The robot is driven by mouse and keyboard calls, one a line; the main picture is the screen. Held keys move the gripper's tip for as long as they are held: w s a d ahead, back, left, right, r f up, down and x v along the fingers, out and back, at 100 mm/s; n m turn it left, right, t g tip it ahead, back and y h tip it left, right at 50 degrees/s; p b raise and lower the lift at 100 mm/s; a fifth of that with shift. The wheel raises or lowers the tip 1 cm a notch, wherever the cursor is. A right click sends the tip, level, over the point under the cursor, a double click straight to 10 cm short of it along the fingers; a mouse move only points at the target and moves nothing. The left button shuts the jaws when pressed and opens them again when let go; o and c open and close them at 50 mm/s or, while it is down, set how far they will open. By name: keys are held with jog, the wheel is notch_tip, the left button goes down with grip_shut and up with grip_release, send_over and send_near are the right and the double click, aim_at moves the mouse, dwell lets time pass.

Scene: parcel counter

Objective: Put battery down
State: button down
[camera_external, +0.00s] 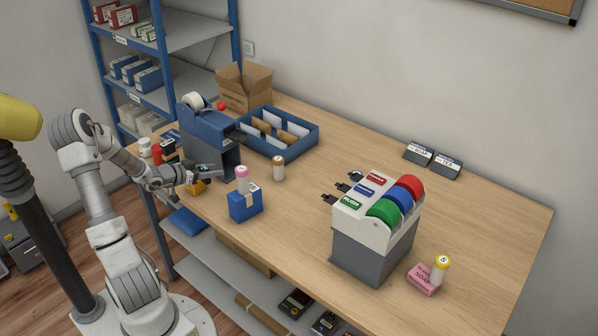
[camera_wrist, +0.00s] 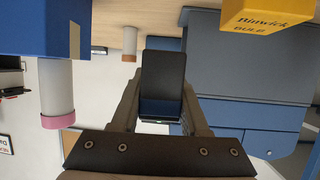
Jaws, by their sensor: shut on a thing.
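My gripper (camera_external: 207,173) is over the left end of the counter, near the blue-grey dispenser. In the wrist view my gripper (camera_wrist: 162,100) is shut on a dark, flat-faced block, which I take to be the battery (camera_wrist: 163,75). The battery sits between the two fingers and is clear of the counter as far as I can tell. In the external view it is too small to make out clearly.
A blue box (camera_external: 245,206) and a pink-topped cylinder (camera_external: 242,173) stand just right of my gripper. A yellow bulb box (camera_wrist: 268,14) is close by. The blue-grey dispenser (camera_external: 208,140) stands behind. Counter right of the small brown-topped cylinder (camera_external: 278,170) is clear.

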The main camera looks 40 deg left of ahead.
notch_tip(320, 180, up, 15)
jog(key=w+d+r+m+h+p, duration=0.1)
jog(key=w+d+r, duration=0.1)
jog(key=w+d, duration=0.35)
jog(key=w+d+r+p, duration=0.1)
jog(key=w+d+r, duration=0.1)
jog(key=d, duration=0.7)
jog(key=w+d+r+p, duration=0.1)
jog(key=d+p, duration=0.1)
jog(key=d, duration=1.7)
jog(key=s+d+f+n+y+p, duration=0.1)
jog(key=s+d+f, duration=0.2)
jog(key=s+d, duration=0.35)
jog(key=s+d+f+n+y+p, duration=0.1)
jog(key=s+d+f+p, duration=0.15)
jog(key=s+d, duration=0.45)
jog(key=b, duration=0.3)
send_over(305, 248)
notch_tip(305, 248, down, 19)
jog(key=shift+r, duration=0.2)
jog(key=shift+f, duration=1.9)
